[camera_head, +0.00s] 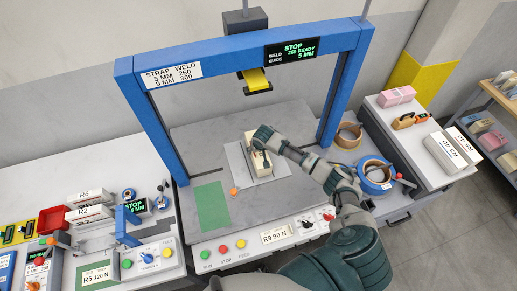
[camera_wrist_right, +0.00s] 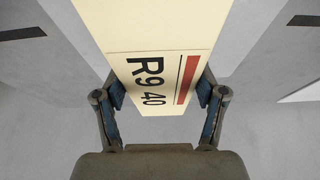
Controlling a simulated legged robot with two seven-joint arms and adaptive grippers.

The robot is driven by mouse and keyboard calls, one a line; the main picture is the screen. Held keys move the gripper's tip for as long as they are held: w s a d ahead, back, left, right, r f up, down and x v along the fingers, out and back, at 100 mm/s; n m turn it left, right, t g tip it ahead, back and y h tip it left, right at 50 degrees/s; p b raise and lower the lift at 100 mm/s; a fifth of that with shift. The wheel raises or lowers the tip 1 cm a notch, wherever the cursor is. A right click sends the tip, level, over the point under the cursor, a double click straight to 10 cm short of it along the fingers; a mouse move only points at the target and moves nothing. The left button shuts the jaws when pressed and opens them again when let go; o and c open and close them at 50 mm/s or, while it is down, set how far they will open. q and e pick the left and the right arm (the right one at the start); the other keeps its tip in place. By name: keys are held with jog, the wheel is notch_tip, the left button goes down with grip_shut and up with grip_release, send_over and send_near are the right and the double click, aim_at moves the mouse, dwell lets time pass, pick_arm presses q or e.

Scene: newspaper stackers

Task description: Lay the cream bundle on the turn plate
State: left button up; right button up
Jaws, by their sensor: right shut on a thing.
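The cream bundle (camera_head: 260,168) is in the head view, over a light grey square plate (camera_head: 235,158) that I take as the turn plate. It is a long block; in the right wrist view its cream face (camera_wrist_right: 150,30) bears the print "R9 40" and a red bar. My right gripper (camera_head: 262,142) is shut on the bundle, one finger on each side, and it also shows in the right wrist view (camera_wrist_right: 160,92). The frames do not settle whether the bundle touches the plate. My left gripper is not in view.
A blue frame (camera_head: 235,52) arches over the grey machine table (camera_head: 290,118). A green patch (camera_head: 212,206) and an orange knob (camera_head: 234,190) lie left of the plate. Strap rolls (camera_head: 374,178) stand at the right, white bundles (camera_head: 450,150) beyond. Small stations crowd the left bench.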

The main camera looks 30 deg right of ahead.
jog(key=shift+w+a+r, duration=0.1)
jog(key=shift+a, duration=0.55)
jog(key=shift+f, duration=0.2)
jog(key=o, duration=1.5)
jog(key=shift+d, duration=0.1)
jog(key=o, duration=0.4)
jog(key=shift+d, duration=0.15)
jog(key=shift+c, duration=0.2)
jog(key=shift+o, duration=0.2)
jog(key=shift+d+f, duration=0.2)
jog(key=shift+d, duration=0.05)
jog(key=shift+s+a+f, duration=0.1)
jog(key=shift+s, duration=0.1)
jog(key=shift+a+r, duration=0.1)
jog(key=shift+r, duration=0.1)
jog(key=v, duration=1)
jog(key=shift+s+d+r, duration=0.1)
jog(key=shift+d+r, duration=0.15)
jog(key=shift+r, duration=0.1)
jog(key=shift+s+d+r, duration=0.15)
jog(key=shift+r, duration=0.15)
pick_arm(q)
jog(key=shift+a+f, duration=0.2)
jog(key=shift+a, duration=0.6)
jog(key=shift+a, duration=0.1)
pick_arm(e)
jog(key=shift+a, duration=0.25)
